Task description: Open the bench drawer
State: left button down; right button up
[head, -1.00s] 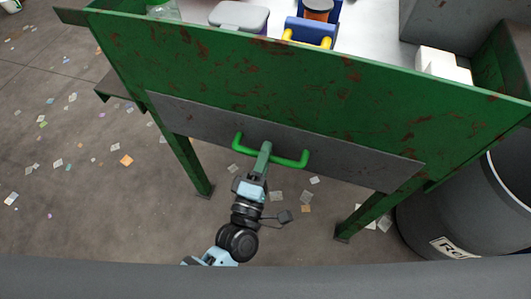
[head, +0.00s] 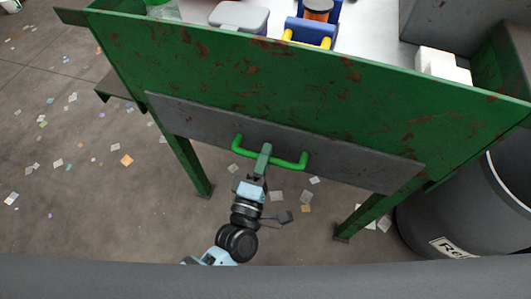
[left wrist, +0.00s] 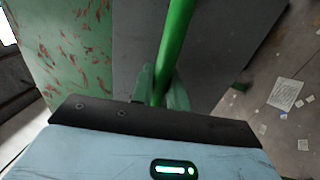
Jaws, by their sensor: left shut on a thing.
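The bench drawer has a flat grey front (head: 205,122) under the green bench side, and it looks flush with the bench. Its bright green bar handle (head: 288,162) is on the middle of the front. My left gripper (head: 264,152) is shut on the handle's bar, near its middle. In the left wrist view the handle (left wrist: 178,35) runs between the two fingers of my left gripper (left wrist: 161,85), with the grey drawer front (left wrist: 220,50) behind it. My right gripper is not in view.
The rusty green bench (head: 290,85) carries a grey-lidded box (head: 238,16), a blue and yellow item (head: 310,30) and white boxes (head: 442,65) on top. A large grey bin (head: 450,205) stands at the right. Paper scraps litter the floor.

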pick_arm(q)
jog(key=r+p+v, duration=0.2)
jog(key=r+v, duration=0.2)
jog(key=v, duration=1.7)
jog(key=shift+v, duration=0.75)
jog(key=shift+r, duration=0.1)
jog(key=c, duration=1.4)
grip_release()
jog(key=shift+c, duration=0.2)
jog(key=shift+s, duration=0.1)
jog(key=v, duration=0.7)
jog(key=shift+s, duration=0.3)
